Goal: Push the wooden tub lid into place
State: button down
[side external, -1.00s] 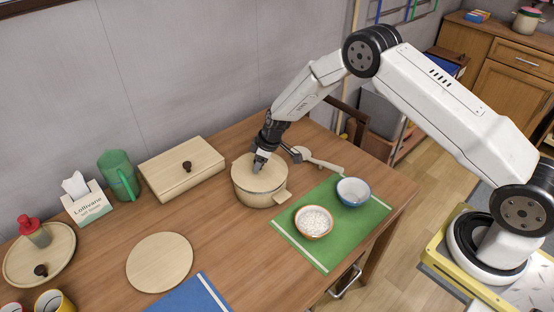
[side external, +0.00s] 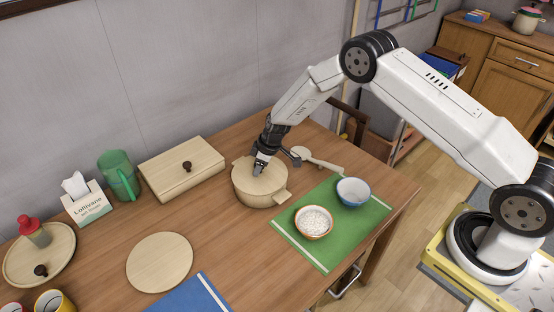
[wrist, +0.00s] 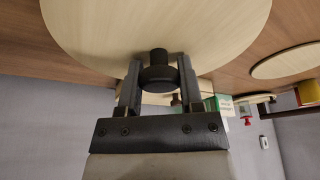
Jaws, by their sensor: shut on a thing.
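The round pale wooden tub (side external: 258,198) stands on the table, with a side handle facing the lower right. Its round wooden lid (side external: 243,174) lies over the tub's mouth and looks about level. I cannot tell whether it is fully seated. In the wrist view the lid (wrist: 100,35) is a large pale disc with a dark knob (wrist: 158,76) standing from it. My gripper (side external: 259,168) is over the lid, pointing down, with its two fingers shut on the knob. In the wrist view my gripper (wrist: 158,80) has one finger on each side of the knob.
A green mat (side external: 320,250) with a white-filled bowl (side external: 313,221) and a blue bowl (side external: 353,191) lies to the right. A ladle (side external: 318,160) lies behind. A wooden box (side external: 182,170), a green jug (side external: 118,175) and a round board (side external: 159,262) stand left. Bare table surrounds the tub's left.

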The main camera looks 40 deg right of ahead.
jog(key=shift+f, duration=0.2)
jog(key=shift+c, duration=0.8)
grip_release()
jog(key=shift+r, duration=0.1)
jog(key=shift+v, duration=3.5)
jog(key=shift+s+d+r, duration=0.1)
jog(key=shift+r, duration=0.2)
